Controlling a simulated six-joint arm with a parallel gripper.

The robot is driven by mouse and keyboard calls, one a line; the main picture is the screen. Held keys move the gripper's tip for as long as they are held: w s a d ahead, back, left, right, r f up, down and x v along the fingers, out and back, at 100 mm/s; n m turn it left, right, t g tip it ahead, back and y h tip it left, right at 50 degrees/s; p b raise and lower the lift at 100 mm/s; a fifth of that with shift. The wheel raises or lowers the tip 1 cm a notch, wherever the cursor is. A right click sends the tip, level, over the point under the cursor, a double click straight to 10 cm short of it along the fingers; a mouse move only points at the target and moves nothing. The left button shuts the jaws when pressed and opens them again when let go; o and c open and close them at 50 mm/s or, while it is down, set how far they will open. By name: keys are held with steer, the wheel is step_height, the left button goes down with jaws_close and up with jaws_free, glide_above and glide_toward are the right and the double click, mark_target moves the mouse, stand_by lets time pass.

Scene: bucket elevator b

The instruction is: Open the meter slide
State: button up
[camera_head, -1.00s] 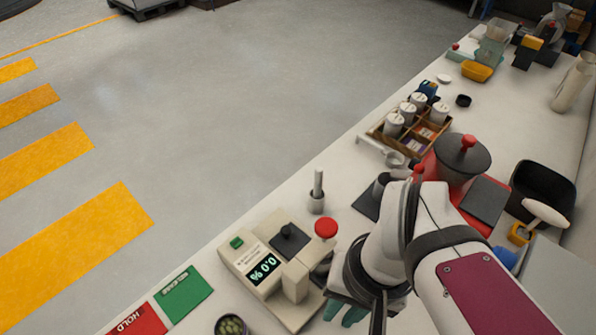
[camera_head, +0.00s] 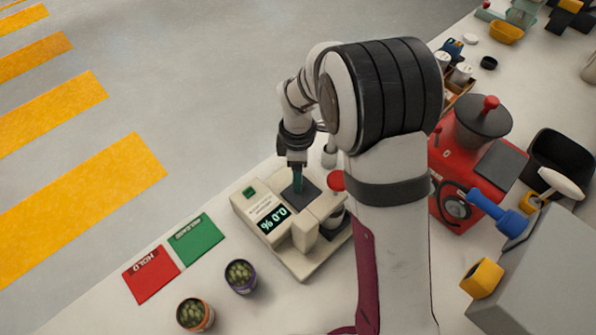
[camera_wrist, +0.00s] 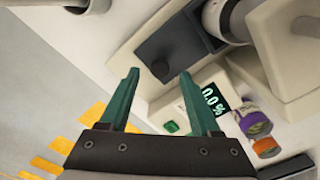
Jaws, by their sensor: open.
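The beige meter (camera_head: 300,262) stands on the bench, with its green-lit display (camera_head: 273,219) reading 0.0 %. Its dark slide (camera_head: 313,190) lies on the top and is partly hidden by my gripper. In the wrist view, the dark slide (camera_wrist: 180,45) has a small round knob (camera_wrist: 160,70) near its end. My gripper (camera_head: 298,188) points down over the slide. Its two green fingers are open and apart, and in the wrist view the knob appears between the fingertips (camera_wrist: 160,72). I cannot tell whether they reach down around it.
A red-topped part (camera_head: 337,181) stands beside the slide. Red HOLD (camera_head: 150,280) and green RELEASE (camera_head: 196,246) cards lie left of the meter. Two open cans (camera_head: 240,276) stand in front. A red machine (camera_head: 462,165) and a grey box (camera_head: 540,270) are to the right.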

steer(key=shift+f, duration=1.25)
jaws_close()
steer(key=shift+r, duration=0.1)
stand_by(0.3)
